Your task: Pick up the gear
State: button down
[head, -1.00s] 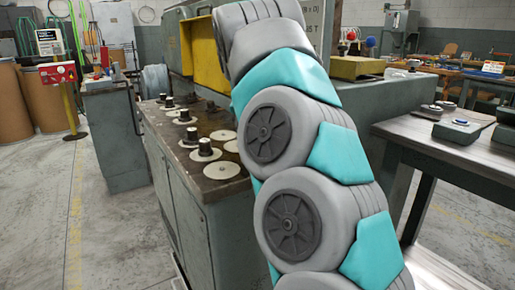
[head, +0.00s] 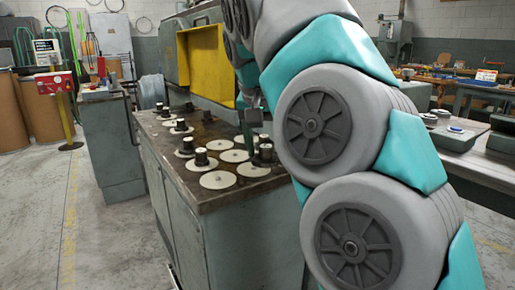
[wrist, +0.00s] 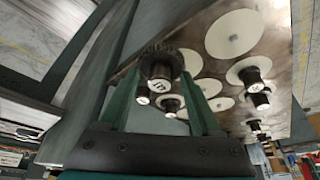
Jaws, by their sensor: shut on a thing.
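A dark gear (wrist: 162,60) with a toothed rim and a marked hub end sits between my two green fingertips in the wrist view. My gripper (wrist: 160,75) is shut on it. In the head view my gripper (head: 249,140) points down over the right part of the bench top, partly behind my arm. A black hub (head: 266,153) stands right beside the fingers there. I cannot tell in the head view whether it is the held gear, or whether the gear is clear of the bench.
Several pale discs (head: 218,180) and black hubs (head: 201,157) cover the grey bench (head: 235,235). A yellow panel (head: 206,65) stands behind it. Another table (head: 480,170) with parts is at the right.

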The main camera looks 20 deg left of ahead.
jog(key=s+d+b, duration=0.1)
jog(key=s+d, duration=0.6)
notch_tip(320, 180, up, 6)
jog(key=p, duration=0.3)
jog(key=shift+s+d, duration=0.15)
jog(key=shift+s, duration=0.15)
